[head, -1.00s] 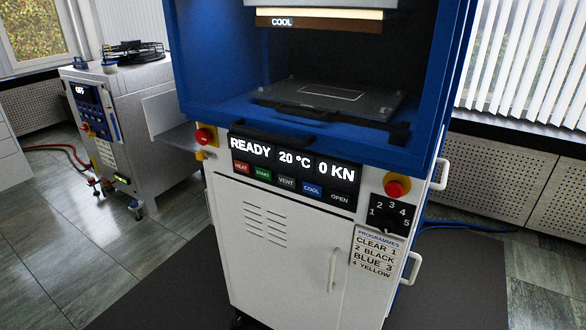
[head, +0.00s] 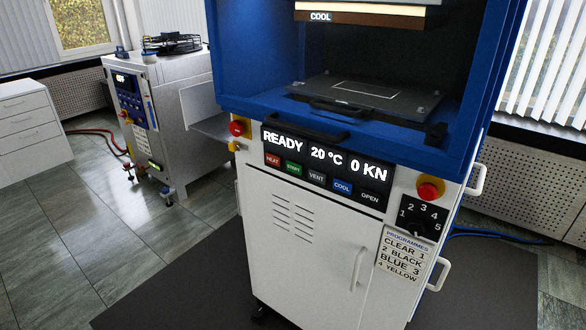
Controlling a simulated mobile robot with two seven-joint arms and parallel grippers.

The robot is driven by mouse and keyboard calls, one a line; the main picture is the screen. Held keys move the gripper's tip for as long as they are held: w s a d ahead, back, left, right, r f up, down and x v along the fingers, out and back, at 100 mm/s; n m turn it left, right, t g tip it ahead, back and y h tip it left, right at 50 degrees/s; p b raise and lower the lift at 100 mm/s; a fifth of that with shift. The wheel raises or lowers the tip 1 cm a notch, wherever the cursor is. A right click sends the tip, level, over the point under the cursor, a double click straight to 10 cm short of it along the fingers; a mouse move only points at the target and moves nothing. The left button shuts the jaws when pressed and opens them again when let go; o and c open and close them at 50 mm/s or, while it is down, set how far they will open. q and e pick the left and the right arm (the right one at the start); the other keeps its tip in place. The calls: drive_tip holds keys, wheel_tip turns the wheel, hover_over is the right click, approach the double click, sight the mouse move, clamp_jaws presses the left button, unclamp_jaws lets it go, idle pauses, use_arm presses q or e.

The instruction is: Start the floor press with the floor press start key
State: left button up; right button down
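The floor press (head: 300,255) stands upright ahead, with a white lower cabinet and a blue frame around its open press space. Its display (head: 324,155) reads READY, 20 °C and 0 KN. Below the readout is a row of keys. The green START key (head: 293,167) sits between the red HEAT key (head: 272,160) and the grey VENT key (head: 316,176). The blue COOL key (head: 342,187) and the dark OPEN key (head: 370,196) are to the right. Neither of my grippers shows in the head view.
Red stop buttons (head: 428,188) flank the panel. A programme dial (head: 421,217) and label (head: 399,255) are at the right. A handle (head: 306,127) juts out above the display. A grey machine (head: 150,115) and white drawers (head: 28,120) stand at the left. The floor (head: 130,235) at front left is clear.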

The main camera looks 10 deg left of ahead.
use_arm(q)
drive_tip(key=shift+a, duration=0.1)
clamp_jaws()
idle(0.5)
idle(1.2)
